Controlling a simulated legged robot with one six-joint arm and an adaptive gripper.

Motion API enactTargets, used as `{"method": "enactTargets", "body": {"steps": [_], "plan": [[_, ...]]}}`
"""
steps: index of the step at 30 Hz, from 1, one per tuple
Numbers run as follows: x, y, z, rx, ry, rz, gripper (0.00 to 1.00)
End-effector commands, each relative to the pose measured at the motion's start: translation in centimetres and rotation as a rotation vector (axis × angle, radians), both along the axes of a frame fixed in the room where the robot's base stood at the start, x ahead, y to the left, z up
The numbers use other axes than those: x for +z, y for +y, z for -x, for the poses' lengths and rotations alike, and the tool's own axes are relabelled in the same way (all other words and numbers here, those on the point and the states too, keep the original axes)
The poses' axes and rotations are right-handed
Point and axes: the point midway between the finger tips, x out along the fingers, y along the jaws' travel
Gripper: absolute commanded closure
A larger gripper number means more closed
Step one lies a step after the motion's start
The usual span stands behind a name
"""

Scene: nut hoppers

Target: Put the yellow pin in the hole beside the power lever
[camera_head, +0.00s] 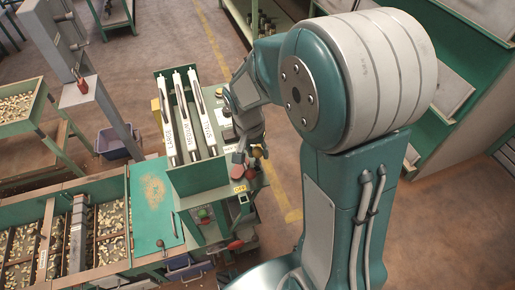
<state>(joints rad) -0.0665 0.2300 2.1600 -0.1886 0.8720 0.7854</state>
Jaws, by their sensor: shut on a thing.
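My gripper (243,147) points down at the right side of the green machine (200,178). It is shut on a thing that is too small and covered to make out. I cannot make out the yellow pin or the hole. A small yellow plate (240,188), seemingly marked OFF, is on the machine's side just below my gripper. Knobbed levers stand close by, one with a dark knob (257,152) and one with a red handle (236,244) lower down. I cannot tell which is the power lever.
Three labelled slanted chutes (191,115) stand left of my gripper, with a yellow block (157,111) at their left. Bins of nuts (112,231) fill the lower left. A grey post with a red handle (83,87) stands further left. Open floor (285,170) lies right of the machine.

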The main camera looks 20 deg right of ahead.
Motion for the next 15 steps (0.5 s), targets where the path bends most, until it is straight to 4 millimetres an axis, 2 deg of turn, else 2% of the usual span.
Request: {"method": "enactTargets", "body": {"steps": [15], "plan": [[-1.8, 0.0, 0.0, 0.0, 0.001, 0.0, 1.0]]}}
